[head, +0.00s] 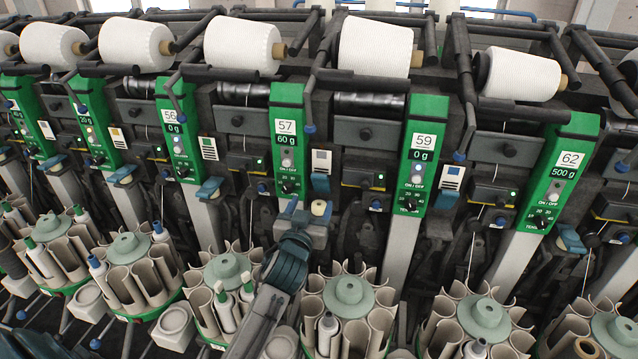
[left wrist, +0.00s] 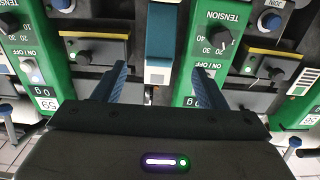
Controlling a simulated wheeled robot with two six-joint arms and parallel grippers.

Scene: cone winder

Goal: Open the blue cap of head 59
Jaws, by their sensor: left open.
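Head 59 (head: 425,150) has a green panel reading "59" and "0 g". Its panel also stands at the left edge of the left wrist view (left wrist: 30,70), upside down. My left gripper (head: 300,210) is low in front of head 57, left of head 59, open and empty. In the left wrist view a blue cap (left wrist: 160,30) and its label lie beyond the gap between the fingers, beside the middle panel. My right gripper is not in view.
Head 57 (head: 287,135) and head 62 (head: 560,170) flank head 59. White yarn cones (head: 376,46) line the top. Round bobbin magazines (head: 349,298) stand below, close under my left arm. Black rods and knobs jut out between the panels.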

